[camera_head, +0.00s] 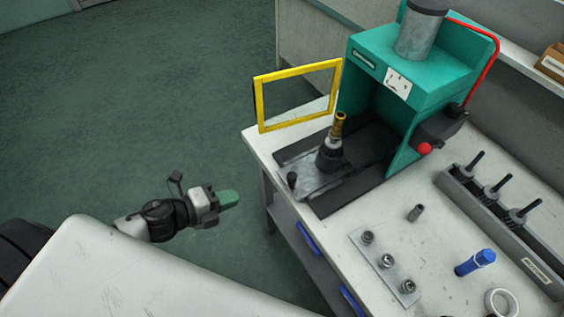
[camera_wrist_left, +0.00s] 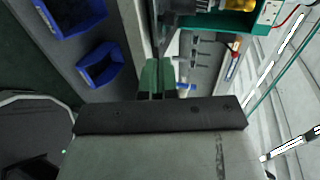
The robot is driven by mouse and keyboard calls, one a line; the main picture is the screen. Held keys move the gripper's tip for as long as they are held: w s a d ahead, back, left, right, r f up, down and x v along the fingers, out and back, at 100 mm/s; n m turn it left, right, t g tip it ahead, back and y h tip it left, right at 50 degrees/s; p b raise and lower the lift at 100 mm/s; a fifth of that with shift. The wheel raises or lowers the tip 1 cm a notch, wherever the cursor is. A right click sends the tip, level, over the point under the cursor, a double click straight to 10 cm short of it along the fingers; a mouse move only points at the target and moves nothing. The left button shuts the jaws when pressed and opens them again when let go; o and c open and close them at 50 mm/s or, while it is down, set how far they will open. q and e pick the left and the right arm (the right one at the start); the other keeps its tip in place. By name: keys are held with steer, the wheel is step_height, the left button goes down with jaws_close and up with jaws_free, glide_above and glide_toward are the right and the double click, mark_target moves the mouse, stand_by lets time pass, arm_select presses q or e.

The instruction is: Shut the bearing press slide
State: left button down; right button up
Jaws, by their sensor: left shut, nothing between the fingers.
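The bearing press (camera_head: 412,75) is a teal machine standing on the bench, with a grey cylinder on top and an open front. Its slide (camera_head: 318,176) is a grey plate drawn out on dark rails toward the front left, with a small dark knob (camera_head: 292,180) at its near end. A dark fitting with a brass-coloured shaft (camera_head: 338,124) stands upright on the slide. My left gripper (camera_head: 229,199) is left of the bench, apart from the slide. Its green fingers (camera_wrist_left: 157,78) are shut and empty in the left wrist view. My right gripper does not show.
A yellow-framed guard (camera_head: 262,105) stands open left of the press. The bench (camera_head: 340,288) holds a plate with several rings (camera_head: 387,262), a blue cylinder (camera_head: 474,263) and a grey rack with pins (camera_head: 505,229). Blue bins (camera_wrist_left: 100,66) hang below. Open floor lies left.

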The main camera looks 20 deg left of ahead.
arm_select(q)
steer(key=p, duration=0.4)
glide_toward(287, 179)
steer(key=x, duration=0.5)
steer(key=shift+w+d, duration=0.25)
steer(key=shift+w, duration=0.1)
steer(key=shift+w+d+f, duration=0.2)
steer(key=shift+w+d, duration=0.2)
steer(key=shift+w, duration=0.1)
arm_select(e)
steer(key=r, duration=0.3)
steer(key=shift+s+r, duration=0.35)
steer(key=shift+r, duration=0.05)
arm_select(q)
steer(key=shift+w, duration=0.1)
